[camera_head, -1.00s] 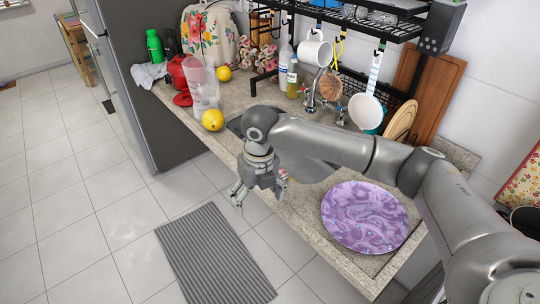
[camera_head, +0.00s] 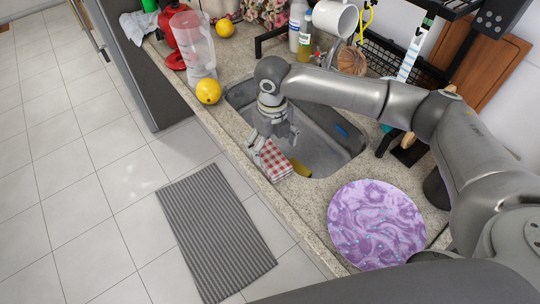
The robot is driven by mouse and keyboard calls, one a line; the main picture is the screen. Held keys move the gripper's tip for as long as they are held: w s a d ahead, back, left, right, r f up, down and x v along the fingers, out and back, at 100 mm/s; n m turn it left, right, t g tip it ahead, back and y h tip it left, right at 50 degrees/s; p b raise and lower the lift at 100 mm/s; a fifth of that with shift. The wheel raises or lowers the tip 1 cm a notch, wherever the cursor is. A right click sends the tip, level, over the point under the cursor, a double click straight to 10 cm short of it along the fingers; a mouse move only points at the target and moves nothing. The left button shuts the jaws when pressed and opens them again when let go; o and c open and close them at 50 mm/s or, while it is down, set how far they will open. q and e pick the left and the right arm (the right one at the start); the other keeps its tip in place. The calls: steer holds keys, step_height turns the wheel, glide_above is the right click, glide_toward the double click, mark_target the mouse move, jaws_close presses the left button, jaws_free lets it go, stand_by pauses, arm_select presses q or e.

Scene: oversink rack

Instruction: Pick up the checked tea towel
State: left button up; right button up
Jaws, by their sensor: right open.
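The red-and-white checked tea towel (camera_head: 273,162) lies at the front edge of the sink, close to the counter's front edge. My right gripper (camera_head: 272,142) is open, directly over the towel's upper end, with its fingers pointing down. Whether the fingers touch the cloth I cannot tell. Part of the towel is hidden behind the fingers. My left gripper is not in view.
The sink basin (camera_head: 318,135) lies beside the towel, with a yellow object (camera_head: 300,168) at its near edge. A purple marbled plate (camera_head: 376,224) is on the counter to the right.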

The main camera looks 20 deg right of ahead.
mark_target(271, 157)
steer(key=shift+w+d+f, duration=0.1)
steer(key=shift+f, duration=0.25)
steer(key=f, duration=0.1)
steer(key=f+p, duration=0.1)
steer(key=f, duration=0.1)
steer(key=f+p, duration=0.1)
steer(key=shift+w+f, duration=0.3)
steer(key=shift+w, duration=0.05)
steer(key=shift+f, duration=0.35)
steer(key=shift+c, duration=1.4)
steer(key=c, duration=0.8)
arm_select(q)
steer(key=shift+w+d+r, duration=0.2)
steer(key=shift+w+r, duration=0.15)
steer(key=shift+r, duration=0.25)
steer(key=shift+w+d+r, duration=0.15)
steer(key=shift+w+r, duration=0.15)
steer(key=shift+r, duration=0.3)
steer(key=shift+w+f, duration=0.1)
